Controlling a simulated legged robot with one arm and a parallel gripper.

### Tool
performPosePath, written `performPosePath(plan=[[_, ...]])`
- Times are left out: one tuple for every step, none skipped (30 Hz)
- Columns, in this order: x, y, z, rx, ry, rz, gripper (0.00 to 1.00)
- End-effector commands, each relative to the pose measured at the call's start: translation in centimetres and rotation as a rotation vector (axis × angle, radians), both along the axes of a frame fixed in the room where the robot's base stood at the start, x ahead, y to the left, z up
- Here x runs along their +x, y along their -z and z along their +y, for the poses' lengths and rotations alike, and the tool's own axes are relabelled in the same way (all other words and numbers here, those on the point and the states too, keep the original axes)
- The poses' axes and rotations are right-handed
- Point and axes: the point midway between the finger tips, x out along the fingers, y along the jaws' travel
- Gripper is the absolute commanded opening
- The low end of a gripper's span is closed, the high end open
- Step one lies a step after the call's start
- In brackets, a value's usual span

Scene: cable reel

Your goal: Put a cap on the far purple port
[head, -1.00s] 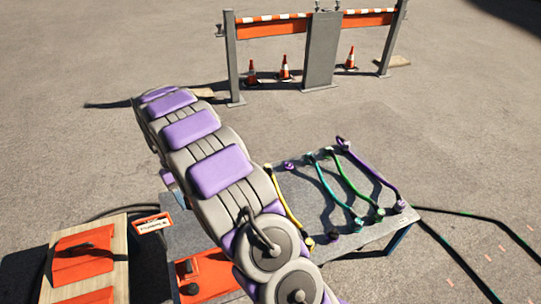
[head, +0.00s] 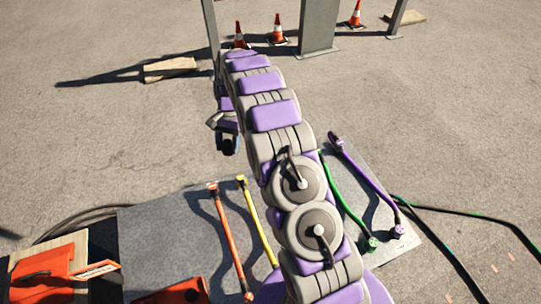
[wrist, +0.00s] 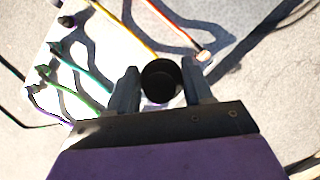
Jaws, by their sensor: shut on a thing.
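My gripper (wrist: 162,88) is shut on a round black cap (wrist: 161,82), which sits between the two fingers in the wrist view. In the head view my gripper (head: 227,145) hangs from the arm, past the table's far edge in the picture, and the cap cannot be made out there. My arm hides the middle of the table, so the far purple port without a cable does not show now. A dark port or stub (wrist: 66,21) between the yellow and teal cables shows in the wrist view; its colour is unclear.
The grey table (head: 160,235) carries an orange cable (head: 230,240), yellow cable (head: 257,222), green cable (head: 343,198) and purple cable (head: 368,178). The teal cable (wrist: 88,72) shows in the wrist view. An orange case (head: 50,270) stands at left. Cones and barrier posts stand beyond.

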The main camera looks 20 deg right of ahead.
Motion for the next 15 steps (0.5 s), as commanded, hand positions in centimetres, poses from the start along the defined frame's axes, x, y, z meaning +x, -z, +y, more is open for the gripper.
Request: performPosePath(plan=[[1.0, 2.1, 0.3, 0.002, 0.118, 0.006, 0.15], [1.6, 3.1, 0.4, 0.002, 0.194, 0.009, 0.15], [2.5, 4.4, 0.4, 0.001, 0.3, 0.006, 0.15], [3.2, 5.4, 0.2, 0.002, 0.383, 0.007, 0.15], [3.8, 6.5, 0.1, 0.001, 0.465, 0.01, 0.15], [4.7, 8.0, -0.2, 0.002, 0.579, 0.01, 0.15], [5.2, 9.0, -0.5, 0.003, 0.664, 0.013, 0.15], [5.9, 10.1, -0.8, 0.004, 0.753, 0.011, 0.15], [6.6, 11.7, -1.5, 0.004, 0.873, 0.016, 0.15], [7.1, 12.9, -2.0, 0.003, 0.961, 0.018, 0.15], [7.5, 14.0, -2.4, 0.003, 1.047, 0.019, 0.15], [8.2, 15.3, -3.1, 0.003, 1.162, 0.019, 0.15], [8.6, 16.3, -3.7, 0.004, 1.249, 0.018, 0.15], [8.9, 17.4, -4.3, 0.003, 1.332, 0.02, 0.15], [9.4, 18.9, -5.2, 0.001, 1.45, 0.021, 0.15]])
